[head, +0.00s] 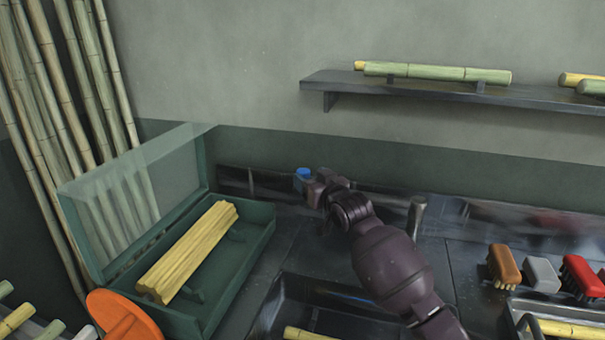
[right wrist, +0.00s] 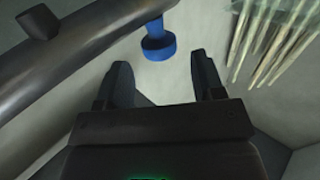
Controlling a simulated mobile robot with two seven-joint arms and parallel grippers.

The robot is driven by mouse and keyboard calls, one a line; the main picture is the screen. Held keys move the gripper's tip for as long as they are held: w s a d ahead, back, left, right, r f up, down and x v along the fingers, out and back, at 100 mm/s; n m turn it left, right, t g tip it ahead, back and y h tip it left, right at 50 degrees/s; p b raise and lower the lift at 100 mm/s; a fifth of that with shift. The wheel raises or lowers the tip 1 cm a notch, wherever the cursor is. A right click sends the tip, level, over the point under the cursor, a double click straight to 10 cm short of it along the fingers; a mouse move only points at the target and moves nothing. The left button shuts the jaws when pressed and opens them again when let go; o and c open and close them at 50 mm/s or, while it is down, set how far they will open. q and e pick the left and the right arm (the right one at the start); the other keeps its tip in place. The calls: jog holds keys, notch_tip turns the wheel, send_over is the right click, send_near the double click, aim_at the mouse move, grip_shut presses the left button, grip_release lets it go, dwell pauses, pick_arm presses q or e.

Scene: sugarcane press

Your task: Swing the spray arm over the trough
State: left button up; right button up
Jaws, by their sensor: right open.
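The spray arm is a dark metal pipe (right wrist: 75,55) with a blue nozzle (right wrist: 158,45) at its end, crossing the upper left of the right wrist view. In the head view the blue nozzle (head: 303,173) shows near the back wall, just beyond my right gripper (head: 314,190). In the right wrist view my right gripper (right wrist: 163,78) is open and empty, with the nozzle ahead of the gap between its fingers. The trough (head: 335,288) is a dark basin at the bottom centre, partly cut off, with yellow cane in it. My left gripper is out of view.
A green box (head: 262,222) with a raised clear lid (head: 150,185) holds yellow cane at left. An orange disc (head: 118,315) stands before it. Brushes (head: 504,263) and a tray sit at right. A wall shelf (head: 400,92) carries cane.

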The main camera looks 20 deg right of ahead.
aim_at(307, 174)
jog(key=shift+w+a+b, duration=0.2)
jog(key=shift+w, duration=0.9)
jog(key=shift+w+a+b, duration=0.15)
jog(key=shift+w+a, duration=0.05)
jog(key=shift+w, duration=0.9)
grip_shut()
